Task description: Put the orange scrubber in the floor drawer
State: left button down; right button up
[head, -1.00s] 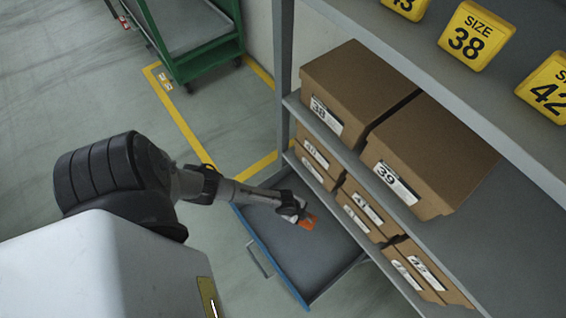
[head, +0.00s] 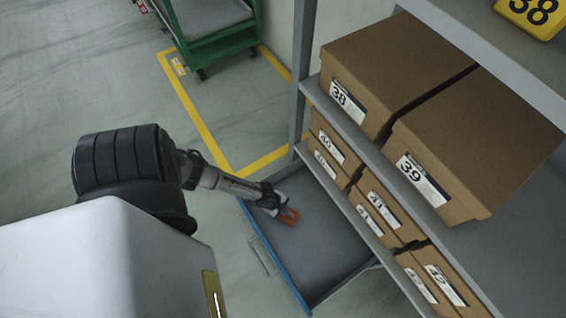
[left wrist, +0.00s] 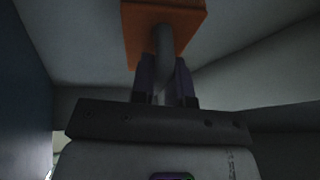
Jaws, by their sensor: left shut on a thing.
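The orange scrubber (head: 289,216) is at the end of my left gripper (head: 277,207) in the head view, over the grey inside of the open floor drawer (head: 313,246). The drawer walls surround the gripper in the wrist view. I cannot tell whether the scrubber touches the drawer floor. My right gripper is not in view.
A shelf with brown shoe boxes (head: 396,70) rises to the right of the drawer. Smaller boxes (head: 386,208) fill the lower level just above it. A green cart (head: 213,35) stands at the back. Open floor lies left of the drawer.

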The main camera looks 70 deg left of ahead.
pick_arm(q)
notch_tip(320, 180, down, 3)
jog(key=shift+r+b, duration=0.2)
jog(key=shift+b, duration=0.5)
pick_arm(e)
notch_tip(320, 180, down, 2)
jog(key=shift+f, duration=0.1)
pick_arm(q)
jog(key=shift+r, duration=0.1)
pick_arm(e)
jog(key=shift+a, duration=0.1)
pick_arm(q)
jog(key=c, duration=1.1)
grip_release()
jog(key=shift+s+r+p, duration=0.1)
jog(key=shift+r+p, duration=0.4)
jog(key=shift+p, duration=0.05)
jog(key=p+v, duration=0.4)
jog(key=v, duration=0.2)
jog(key=shift+s+a+r+p, duration=0.1)
jog(key=shift+s+r+p, duration=0.1)
jog(key=shift+p, duration=0.15)
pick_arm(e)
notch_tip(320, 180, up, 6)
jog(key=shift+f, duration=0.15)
